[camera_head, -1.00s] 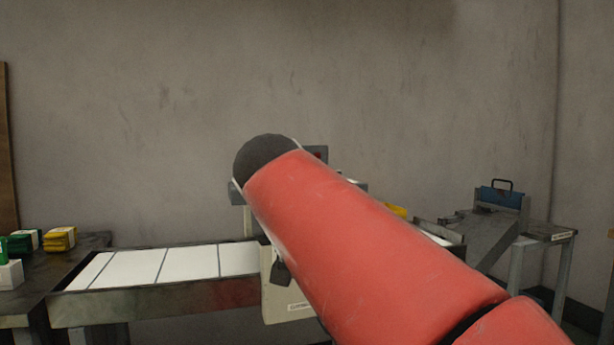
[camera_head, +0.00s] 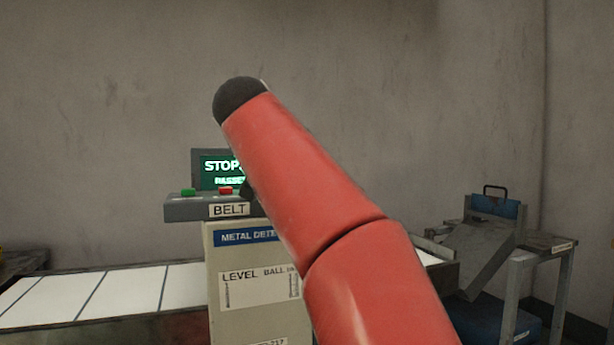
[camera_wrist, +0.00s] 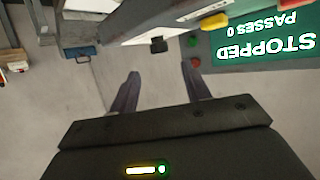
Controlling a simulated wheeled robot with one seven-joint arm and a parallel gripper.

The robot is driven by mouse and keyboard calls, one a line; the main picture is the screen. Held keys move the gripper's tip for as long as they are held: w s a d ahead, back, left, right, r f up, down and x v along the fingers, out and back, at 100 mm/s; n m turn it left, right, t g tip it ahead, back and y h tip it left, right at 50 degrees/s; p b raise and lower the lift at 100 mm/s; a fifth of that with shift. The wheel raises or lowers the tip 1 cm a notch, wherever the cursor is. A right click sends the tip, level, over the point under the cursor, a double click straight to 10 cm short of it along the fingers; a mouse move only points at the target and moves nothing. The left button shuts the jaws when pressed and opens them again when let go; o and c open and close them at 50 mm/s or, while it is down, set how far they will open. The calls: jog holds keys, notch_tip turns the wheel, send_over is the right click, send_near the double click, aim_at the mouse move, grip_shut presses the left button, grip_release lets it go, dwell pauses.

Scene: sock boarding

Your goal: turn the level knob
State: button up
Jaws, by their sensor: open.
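The metal detector cabinet (camera_head: 221,260) stands in the head view with a panel reading LEVEL (camera_head: 240,276). My red arm covers the right part of this panel, and no level knob shows there. In the wrist view, which is upside down, a small black piece (camera_wrist: 158,45) sticks out at the machine's edge; I cannot tell whether it is the level knob. My gripper (camera_wrist: 162,84) is open, with nothing between its two fingers. It is near the display and apart from the black piece in the picture. In the head view my arm mostly hides it.
A display (camera_head: 213,165) reads STOPPED above the BELT box (camera_head: 190,209), which has a green button (camera_head: 188,192) and a red button (camera_head: 225,190). A white belt (camera_head: 125,293) runs left. At right, a grey chute (camera_head: 480,250) stands by a small table (camera_head: 552,243).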

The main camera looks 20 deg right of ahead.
jog(key=x, duration=0.7)
jog(key=shift+w+d+f, duration=0.1)
jog(key=shift+w+d, duration=0.05)
jog(key=shift+c, duration=0.4)
jog(key=c, duration=0.9)
